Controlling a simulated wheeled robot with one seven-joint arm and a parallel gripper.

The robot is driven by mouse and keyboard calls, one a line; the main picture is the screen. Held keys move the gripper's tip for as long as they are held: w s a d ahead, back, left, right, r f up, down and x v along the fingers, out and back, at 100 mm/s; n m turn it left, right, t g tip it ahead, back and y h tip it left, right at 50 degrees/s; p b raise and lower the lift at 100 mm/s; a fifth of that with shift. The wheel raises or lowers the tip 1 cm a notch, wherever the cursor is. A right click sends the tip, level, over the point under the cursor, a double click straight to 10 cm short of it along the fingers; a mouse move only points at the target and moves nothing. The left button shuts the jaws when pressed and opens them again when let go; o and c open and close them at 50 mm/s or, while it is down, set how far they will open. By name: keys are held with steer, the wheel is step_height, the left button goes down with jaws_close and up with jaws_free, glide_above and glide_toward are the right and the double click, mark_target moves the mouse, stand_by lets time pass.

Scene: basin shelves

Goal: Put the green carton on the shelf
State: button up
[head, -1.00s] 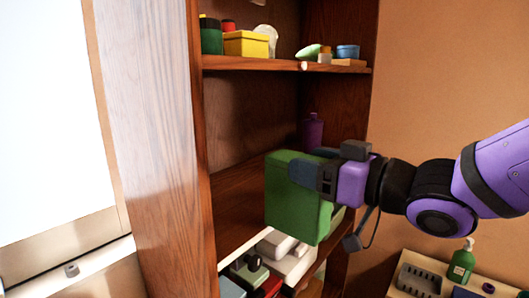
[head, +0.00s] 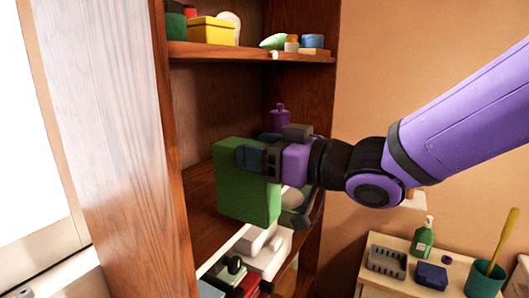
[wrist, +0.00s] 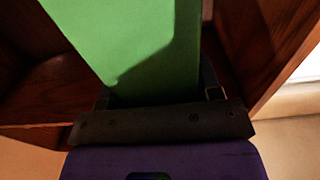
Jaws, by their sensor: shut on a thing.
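The green carton (head: 245,184) is a plain green box held at the front of the middle shelf (head: 200,205). My gripper (head: 252,159) is shut on its upper part, coming from the right. In the wrist view the carton (wrist: 135,40) fills the space between the two fingers (wrist: 158,95). In the head view the carton overlaps the shelf board; I cannot tell whether its underside touches the board. The visible part of the middle shelf is bare except for a purple bottle (head: 279,117) at the back right.
The upper shelf (head: 215,50) holds a yellow box (head: 213,31) and several small items. White and dark items (head: 260,245) fill the shelf below. The cabinet's side panel (head: 105,120) stands at the left. A small table at the right bears a green pump bottle (head: 422,237).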

steer(key=w+a+f, duration=0.1)
steer(key=w+a, duration=0.6)
steer(key=w, duration=0.3)
steer(key=shift+f, duration=0.15)
stand_by(0.7)
steer(key=shift+a+f, duration=0.1)
steer(key=shift+f, duration=0.4)
stand_by(0.5)
steer(key=o, duration=1.2)
steer(key=shift+v, duration=3)
